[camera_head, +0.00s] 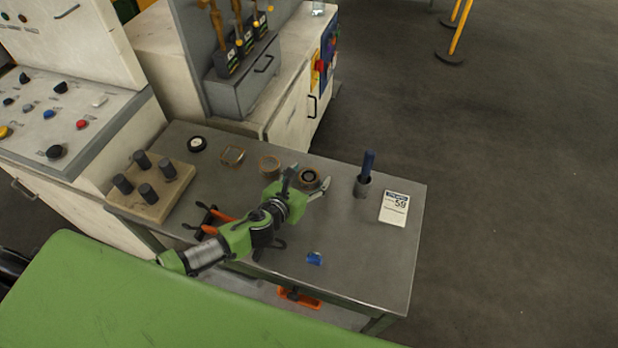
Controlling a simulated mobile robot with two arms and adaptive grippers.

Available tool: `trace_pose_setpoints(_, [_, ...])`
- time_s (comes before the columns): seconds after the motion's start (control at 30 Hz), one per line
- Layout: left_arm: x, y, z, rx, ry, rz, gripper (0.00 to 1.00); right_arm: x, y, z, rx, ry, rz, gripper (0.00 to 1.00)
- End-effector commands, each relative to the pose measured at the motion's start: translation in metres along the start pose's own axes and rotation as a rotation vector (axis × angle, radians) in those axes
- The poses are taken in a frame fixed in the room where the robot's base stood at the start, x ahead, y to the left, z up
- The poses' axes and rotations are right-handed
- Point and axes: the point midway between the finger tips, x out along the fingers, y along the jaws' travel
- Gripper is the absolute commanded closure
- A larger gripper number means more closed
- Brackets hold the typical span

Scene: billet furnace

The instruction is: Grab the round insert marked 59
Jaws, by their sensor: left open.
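A white card (394,208) with a large 59 lies at the right end of the grey table. Several small ring-like pieces lie in a row along the table's back: a dark one with a white centre (197,144), a squarish tan frame (232,155), a round tan ring (270,164) and a round brown ring with a dark centre (308,177). Their markings are too small to read. My left gripper (304,187) is open at the brown ring, its fingers partly hiding it; contact cannot be told. My right gripper is not in view.
A wooden block with dark pegs (151,190) stands at the table's left. A blue-handled tool stands in a holder (363,188) right of the rings. Orange-handled pliers (212,217) and a small blue item (314,258) lie nearer. Cabinets border the back.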

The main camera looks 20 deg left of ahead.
Motion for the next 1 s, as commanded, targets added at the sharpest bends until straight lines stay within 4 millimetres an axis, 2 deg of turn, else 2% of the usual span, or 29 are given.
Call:
trace_pose_setpoints(0.23, [0.001, 0.000, 0.000, 0.000, 0.000, 0.000, 0.38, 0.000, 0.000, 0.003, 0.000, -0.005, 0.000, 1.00])
trace_pose_setpoints(0.47, [0.001, 0.000, 0.000, 0.000, 0.000, 0.000, 0.98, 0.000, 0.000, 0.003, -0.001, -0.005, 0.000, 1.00])
trace_pose_setpoints(0.5, [0.001, 0.000, 0.003, 0.001, -0.005, -0.001, 1.00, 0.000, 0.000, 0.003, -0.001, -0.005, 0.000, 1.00])
trace_pose_setpoints(0.77, [0.001, 0.000, 0.004, 0.001, -0.005, 0.000, 1.00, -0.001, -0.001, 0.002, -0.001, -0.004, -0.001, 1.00])
trace_pose_setpoints(1.0, [-0.006, 0.000, 0.022, 0.004, -0.008, -0.002, 1.00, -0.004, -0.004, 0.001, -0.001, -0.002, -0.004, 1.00])
